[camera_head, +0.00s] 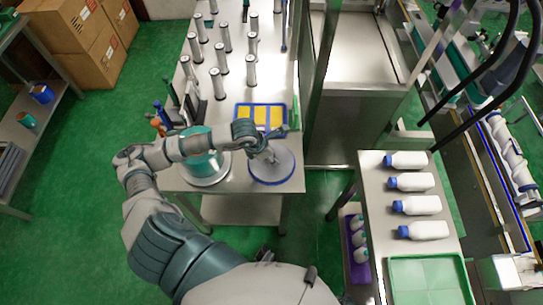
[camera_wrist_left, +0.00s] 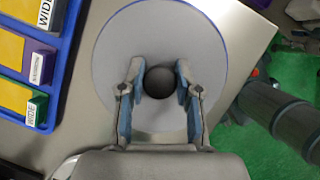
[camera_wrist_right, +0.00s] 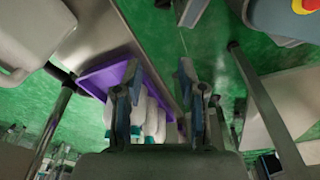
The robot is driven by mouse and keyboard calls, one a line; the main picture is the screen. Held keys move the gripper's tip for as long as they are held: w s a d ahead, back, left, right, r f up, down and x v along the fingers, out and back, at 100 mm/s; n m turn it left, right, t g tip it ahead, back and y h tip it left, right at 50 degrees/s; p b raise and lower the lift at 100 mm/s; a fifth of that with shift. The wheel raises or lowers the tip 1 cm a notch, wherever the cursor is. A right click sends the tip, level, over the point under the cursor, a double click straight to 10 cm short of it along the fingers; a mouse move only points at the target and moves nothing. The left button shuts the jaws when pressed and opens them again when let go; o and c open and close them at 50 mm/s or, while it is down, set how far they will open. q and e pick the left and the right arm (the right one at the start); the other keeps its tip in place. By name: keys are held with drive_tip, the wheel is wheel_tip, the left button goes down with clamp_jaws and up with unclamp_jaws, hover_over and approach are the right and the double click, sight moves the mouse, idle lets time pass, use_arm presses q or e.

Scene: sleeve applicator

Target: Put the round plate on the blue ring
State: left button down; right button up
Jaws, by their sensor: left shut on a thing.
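The round plate (camera_head: 284,166) is grey with a dark round knob (camera_wrist_left: 181,86) in its middle. My left gripper (camera_head: 266,155) is above the plate with its fingers shut on the knob, as the left wrist view shows (camera_wrist_left: 163,84). The blue ring (camera_head: 272,183) shows as a thin blue edge around the plate; the plate hides the rest of it. The plate lies over the ring, nearly centred. I cannot tell whether they touch. My right gripper (camera_wrist_right: 166,105) is open and empty, seen only in the right wrist view.
A blue tray with yellow cards (camera_head: 260,117) lies just behind the plate. A teal and white round object (camera_head: 205,167) stands left, under my left arm. Several grey cylinders (camera_head: 220,83) stand farther back.

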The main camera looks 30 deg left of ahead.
use_arm(q)
drive_tip(key=c, duration=0.8)
unclamp_jaws()
drive_tip(key=v, duration=1.2)
use_arm(e)
drive_tip(key=shift+s+f, duration=0.25)
drive_tip(key=shift+f, duration=0.3)
drive_tip(key=shift+s, duration=0.1)
